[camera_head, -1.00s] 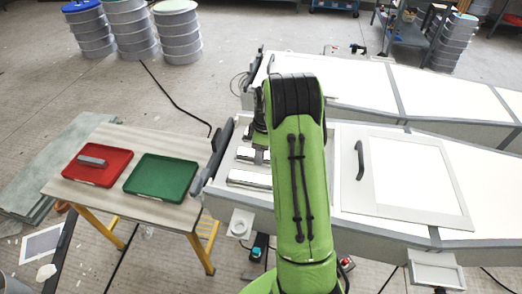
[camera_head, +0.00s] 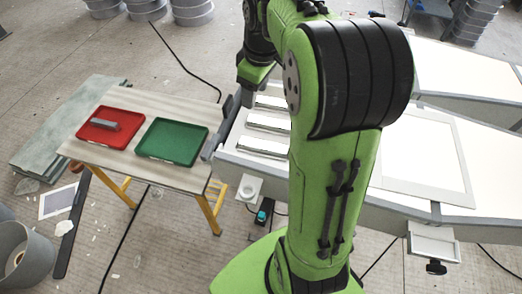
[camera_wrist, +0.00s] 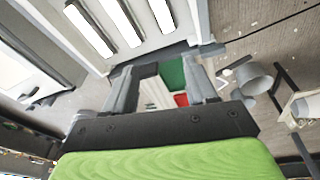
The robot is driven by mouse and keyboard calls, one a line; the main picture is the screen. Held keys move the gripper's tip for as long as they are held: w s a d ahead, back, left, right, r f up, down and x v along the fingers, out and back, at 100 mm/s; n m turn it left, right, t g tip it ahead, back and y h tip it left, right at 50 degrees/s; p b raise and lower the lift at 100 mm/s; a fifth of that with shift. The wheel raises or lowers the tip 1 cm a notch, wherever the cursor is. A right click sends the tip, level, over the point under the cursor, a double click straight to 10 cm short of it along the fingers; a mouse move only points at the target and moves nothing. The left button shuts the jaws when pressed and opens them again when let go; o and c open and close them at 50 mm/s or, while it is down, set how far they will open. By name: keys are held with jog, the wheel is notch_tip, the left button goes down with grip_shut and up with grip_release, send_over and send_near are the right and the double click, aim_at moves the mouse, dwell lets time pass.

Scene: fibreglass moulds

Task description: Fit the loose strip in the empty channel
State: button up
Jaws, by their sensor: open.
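A grey strip (camera_head: 104,124) lies on the red tray (camera_head: 125,139) at the left of the table. The near mould (camera_head: 228,158) has three pale, bright-faced channels (camera_head: 262,146) side by side at its left end; they also show in the wrist view (camera_wrist: 90,30). I cannot tell which one is empty. My gripper (camera_wrist: 161,90) is open, with nothing seen between its fingers. It hangs above the left end of the mould, apart from the strip. The red tray shows between the fingers in the wrist view (camera_wrist: 181,100).
An empty green tray (camera_head: 172,141) sits right of the red one on the wooden table (camera_head: 195,176). A dark upright edge (camera_head: 222,125) borders the mould beside the table. A bucket (camera_head: 24,250) stands at the lower left. My arm hides the middle of the mould.

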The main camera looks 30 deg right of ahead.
jog(key=s+a+m+t, duration=0.1)
jog(key=s+a+m, duration=0.2)
jog(key=s+a, duration=0.3)
jog(key=s+a+r+m+t, duration=0.1)
jog(key=s+a, duration=0.4)
jog(key=s, duration=0.8)
jog(key=shift+s+a+m+t, duration=0.25)
jog(key=shift+a+m+t, duration=0.1)
jog(key=shift+m+t, duration=0.45)
jog(key=shift+r, duration=0.1)
